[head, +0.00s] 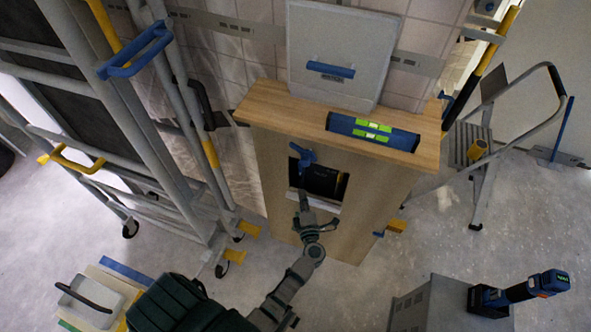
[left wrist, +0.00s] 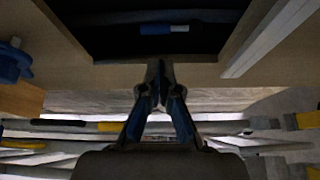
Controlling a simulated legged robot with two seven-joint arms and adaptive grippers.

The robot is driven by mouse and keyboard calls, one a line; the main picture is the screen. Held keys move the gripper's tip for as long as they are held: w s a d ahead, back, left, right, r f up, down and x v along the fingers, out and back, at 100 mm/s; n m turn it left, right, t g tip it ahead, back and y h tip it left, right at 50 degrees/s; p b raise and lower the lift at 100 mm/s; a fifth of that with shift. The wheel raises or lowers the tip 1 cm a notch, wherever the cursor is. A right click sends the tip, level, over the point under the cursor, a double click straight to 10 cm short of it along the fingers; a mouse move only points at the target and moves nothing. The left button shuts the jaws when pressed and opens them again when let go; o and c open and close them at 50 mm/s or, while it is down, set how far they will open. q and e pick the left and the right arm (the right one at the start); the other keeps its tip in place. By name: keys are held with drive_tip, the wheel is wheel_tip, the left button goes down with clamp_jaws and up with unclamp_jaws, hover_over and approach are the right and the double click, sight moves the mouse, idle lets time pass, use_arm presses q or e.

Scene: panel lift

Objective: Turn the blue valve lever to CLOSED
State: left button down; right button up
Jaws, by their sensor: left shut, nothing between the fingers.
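The square opening (head: 325,182) in the wooden panel is dark inside. A blue handle with a pale end (left wrist: 165,29) lies inside it in the left wrist view, across the picture; it looks like the valve lever, but I cannot read a mark. A blue knob-like part (head: 303,155) sits at the opening's upper left corner; it also shows at the left wrist view's left edge (left wrist: 12,62). My left gripper (head: 303,193) is shut and empty, its tips at the opening's lower left, apart from the handle. My right gripper is not in view.
A blue level (head: 373,134) with green vials lies on the wooden top (head: 275,100), before a grey box (head: 340,45). A wheeled metal rack (head: 135,120) stands at left, a stepladder (head: 485,150) at right. A drill (head: 520,290) is at lower right.

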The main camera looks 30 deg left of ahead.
sight(300, 170)
use_arm(q)
drive_tip(key=w+a+n+b, duration=0.1)
drive_tip(key=w+a, duration=0.6)
drive_tip(key=shift+a+r+g+y, duration=0.3)
drive_tip(key=shift+a+r+y, duration=0.05)
drive_tip(key=shift+a+y, duration=0.05)
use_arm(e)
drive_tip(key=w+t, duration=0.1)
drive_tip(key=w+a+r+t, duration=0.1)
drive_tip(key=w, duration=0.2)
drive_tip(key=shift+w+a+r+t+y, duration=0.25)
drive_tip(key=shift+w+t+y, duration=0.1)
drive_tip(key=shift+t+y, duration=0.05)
use_arm(q)
drive_tip(key=shift+d, duration=0.15)
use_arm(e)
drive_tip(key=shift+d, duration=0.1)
